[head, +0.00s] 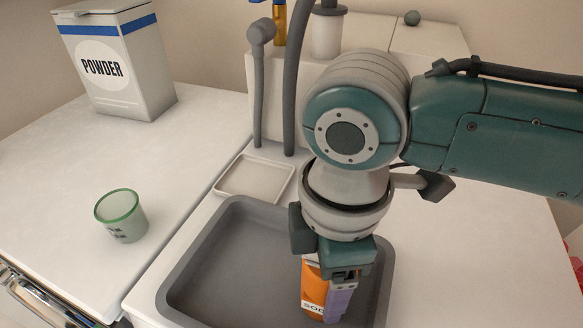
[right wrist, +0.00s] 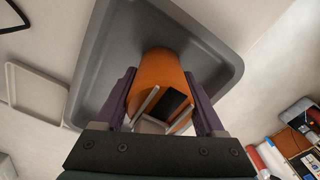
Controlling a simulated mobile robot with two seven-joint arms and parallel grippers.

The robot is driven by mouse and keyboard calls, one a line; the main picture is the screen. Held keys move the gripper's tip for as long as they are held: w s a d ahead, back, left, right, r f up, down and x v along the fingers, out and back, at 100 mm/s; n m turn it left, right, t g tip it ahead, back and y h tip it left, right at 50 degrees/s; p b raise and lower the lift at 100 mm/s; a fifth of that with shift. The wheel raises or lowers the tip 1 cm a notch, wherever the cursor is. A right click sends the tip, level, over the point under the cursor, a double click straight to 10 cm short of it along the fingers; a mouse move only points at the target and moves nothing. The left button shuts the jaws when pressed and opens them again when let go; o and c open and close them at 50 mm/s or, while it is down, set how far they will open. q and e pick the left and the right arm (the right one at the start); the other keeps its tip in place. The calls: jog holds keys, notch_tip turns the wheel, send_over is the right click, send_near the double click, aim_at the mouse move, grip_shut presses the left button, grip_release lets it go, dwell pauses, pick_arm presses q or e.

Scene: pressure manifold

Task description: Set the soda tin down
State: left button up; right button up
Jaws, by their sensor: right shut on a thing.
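The soda tin (head: 312,287) is orange with a white label reading "SO…", partly hidden by my right gripper. My right gripper (head: 328,296) points down over the grey basin and is shut on the tin. In the right wrist view the orange tin (right wrist: 160,72) sits between the two purple fingers (right wrist: 162,105), with the grey basin (right wrist: 92,85) behind it. I cannot tell whether the tin's bottom touches the basin floor. My left gripper is not in view.
A grey basin (head: 225,270) is set in the white counter, mostly empty. A small white tray (head: 256,178) lies behind it. A green-rimmed cup (head: 121,216) and a POWDER box (head: 120,65) stand on the left counter. Grey hoses (head: 258,90) rise behind the tray.

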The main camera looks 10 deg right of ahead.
jog(key=o, duration=1.5)
jog(key=shift+f, duration=0.1)
notch_tip(320, 180, up, 12)
jog(key=shift+r+p, duration=0.2)
jog(key=shift+p, duration=1.05)
